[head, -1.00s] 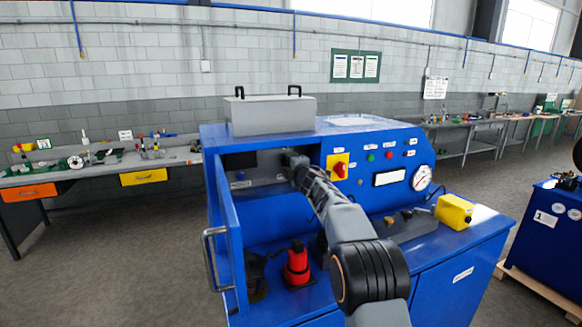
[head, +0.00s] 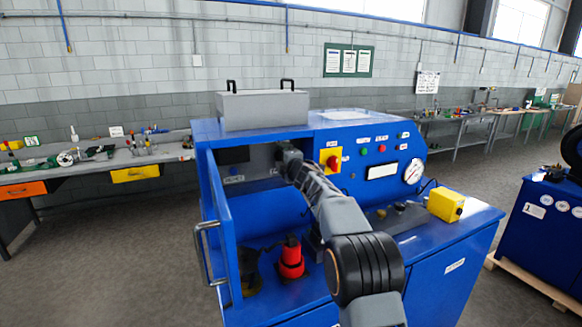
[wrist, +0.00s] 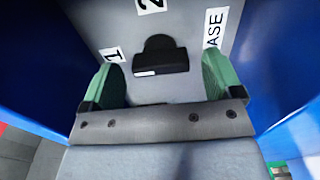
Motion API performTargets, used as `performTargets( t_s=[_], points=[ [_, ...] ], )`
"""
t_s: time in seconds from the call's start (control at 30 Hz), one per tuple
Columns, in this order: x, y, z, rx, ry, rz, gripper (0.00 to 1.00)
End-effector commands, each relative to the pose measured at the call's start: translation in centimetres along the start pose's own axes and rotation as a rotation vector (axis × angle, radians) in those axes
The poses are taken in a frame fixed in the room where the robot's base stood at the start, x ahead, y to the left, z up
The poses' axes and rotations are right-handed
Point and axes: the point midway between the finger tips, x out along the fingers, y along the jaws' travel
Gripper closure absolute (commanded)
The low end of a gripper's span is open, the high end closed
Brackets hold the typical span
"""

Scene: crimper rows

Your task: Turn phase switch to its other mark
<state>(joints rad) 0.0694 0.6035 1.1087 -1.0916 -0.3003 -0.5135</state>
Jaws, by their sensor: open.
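The phase switch (wrist: 160,56) is a black knob with a flat bar and a white line near its lower left end, on a grey panel, in the wrist view. Mark "1" (wrist: 113,54) is left of it and mark "2" (wrist: 150,5) above it. A label ending "ASE" (wrist: 214,27) is at the right. My gripper (wrist: 162,74) is open, with one green-padded finger on each side of the knob and gaps between. In the head view my gripper (head: 287,158) reaches into the blue machine's open compartment; the switch is hidden there.
The open blue door (head: 222,240) with its handle stands left of my arm. A red bottle-like object (head: 291,260) stands below the arm. A red-and-yellow switch (head: 331,160) is just right of the compartment. A yellow box (head: 446,204) sits on the right ledge.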

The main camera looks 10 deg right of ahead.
Motion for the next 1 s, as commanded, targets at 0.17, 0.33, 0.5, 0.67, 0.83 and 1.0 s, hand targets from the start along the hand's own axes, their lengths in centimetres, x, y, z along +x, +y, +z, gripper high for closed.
performTargets(
  t_s=[0.17,0.33,0.5,0.67,0.83,1.0],
  points=[
    [-2.5,-0.4,0.0,0.0,0.0,0.002,0.15],
    [-5.8,-0.4,0.0,-0.001,-0.002,0.002,0.15],
    [-9.0,-0.2,0.0,-0.002,-0.001,0.002,0.15],
    [-11.3,-0.2,0.0,-0.001,-0.001,0.001,0.15],
    [-12.8,-0.1,0.0,0.0,0.0,0.0,0.15],
    [-13.3,-0.1,0.0,0.0,0.0,-0.001,0.15]
  ],
)
